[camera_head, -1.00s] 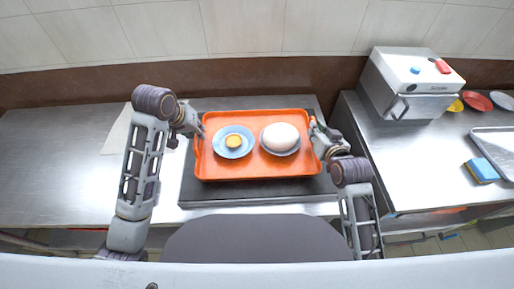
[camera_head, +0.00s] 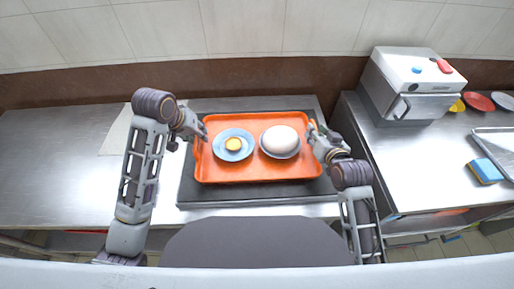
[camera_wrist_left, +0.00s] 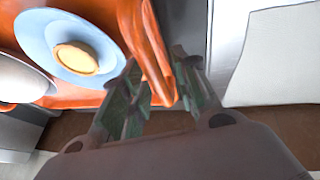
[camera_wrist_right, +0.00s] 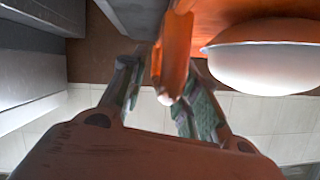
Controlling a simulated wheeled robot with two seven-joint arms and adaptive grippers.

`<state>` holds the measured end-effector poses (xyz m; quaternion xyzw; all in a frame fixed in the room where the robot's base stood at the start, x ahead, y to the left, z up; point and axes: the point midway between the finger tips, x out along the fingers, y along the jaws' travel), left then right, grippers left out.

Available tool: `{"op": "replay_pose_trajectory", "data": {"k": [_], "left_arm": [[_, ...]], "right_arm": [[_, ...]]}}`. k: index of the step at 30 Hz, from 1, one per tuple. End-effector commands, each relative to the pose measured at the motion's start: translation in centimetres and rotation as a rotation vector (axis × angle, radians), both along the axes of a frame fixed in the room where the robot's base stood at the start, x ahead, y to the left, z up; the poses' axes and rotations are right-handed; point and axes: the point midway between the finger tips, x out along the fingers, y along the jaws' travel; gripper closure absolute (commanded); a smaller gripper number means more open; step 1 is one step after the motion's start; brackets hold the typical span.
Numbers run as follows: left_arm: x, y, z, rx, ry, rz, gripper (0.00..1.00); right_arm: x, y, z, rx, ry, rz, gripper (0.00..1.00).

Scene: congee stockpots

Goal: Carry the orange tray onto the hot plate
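The orange tray (camera_head: 258,176) lies level over the dark hot plate (camera_head: 250,196), within its outline; I cannot tell whether it touches it. It carries a blue plate (camera_head: 219,147) with a small yellow item and a bowl with a white dome (camera_head: 282,140). My left gripper (camera_head: 201,133) is at its left rim; in the left wrist view the rim runs between the fingers (camera_wrist_left: 156,70). My right gripper (camera_head: 312,132) is at its right rim; in the right wrist view the rim sits between the fingers (camera_wrist_right: 170,70). Exact finger contact is hard to see.
A steel counter (camera_head: 60,165) with a pale sheet (camera_head: 116,138) is at left. On the right counter stand a steel box appliance (camera_head: 412,85), small coloured plates (camera_head: 478,102), a blue sponge (camera_head: 485,171) and a metal tray (camera_head: 497,145). The wall is close behind the hot plate.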

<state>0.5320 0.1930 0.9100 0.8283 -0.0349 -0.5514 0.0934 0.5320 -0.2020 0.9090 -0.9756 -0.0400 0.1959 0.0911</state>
Motion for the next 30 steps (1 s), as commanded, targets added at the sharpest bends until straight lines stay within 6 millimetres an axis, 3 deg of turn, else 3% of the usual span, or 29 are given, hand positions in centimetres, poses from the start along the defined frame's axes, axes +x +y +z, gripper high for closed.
{"op": "replay_pose_trajectory", "data": {"k": [14, 30], "left_arm": [[-0.2, 0.0, 0.5, -0.002, -0.002, -0.003, 0.66], [-2.4, 1.0, 5.8, 0.002, -0.004, -0.003, 0.66]], "right_arm": [[0.0, 0.1, 0.0, 0.002, 0.001, 0.002, 0.66], [0.0, 0.1, 0.0, 0.002, 0.001, 0.003, 0.66]]}}
